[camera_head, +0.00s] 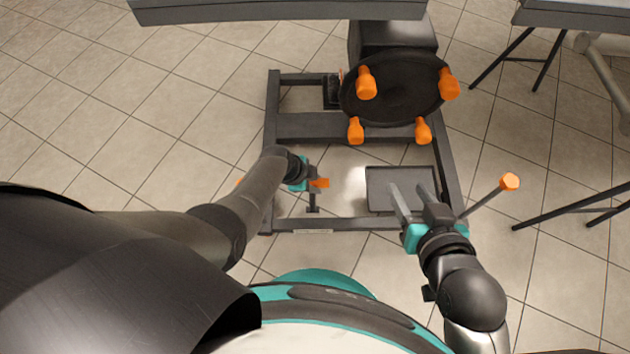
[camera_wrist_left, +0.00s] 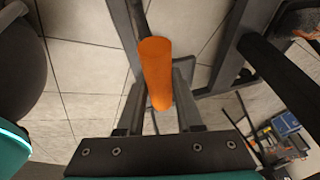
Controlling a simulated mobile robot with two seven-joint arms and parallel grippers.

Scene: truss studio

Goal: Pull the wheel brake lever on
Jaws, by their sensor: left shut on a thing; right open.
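The wheel brake lever shows as an orange grip (camera_head: 320,183) low at the front left of the dark frame. In the left wrist view the orange grip (camera_wrist_left: 155,65) stands between the two fingers. My left gripper (camera_head: 306,180), reaching down from the left, is shut on this grip; its fingers are hard to make out in the head view. My right gripper (camera_head: 411,192) is open and empty. Its fingers are over the flat dark plate at the right of the frame, apart from the lever.
A dark round wheel-like plate (camera_head: 395,92) with several orange knobs stands at the back of the frame (camera_head: 272,110). A thin rod with an orange knob (camera_head: 510,181) rises at the right. Table or stand legs (camera_head: 550,60) stand further right. Tiled floor is clear at the left.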

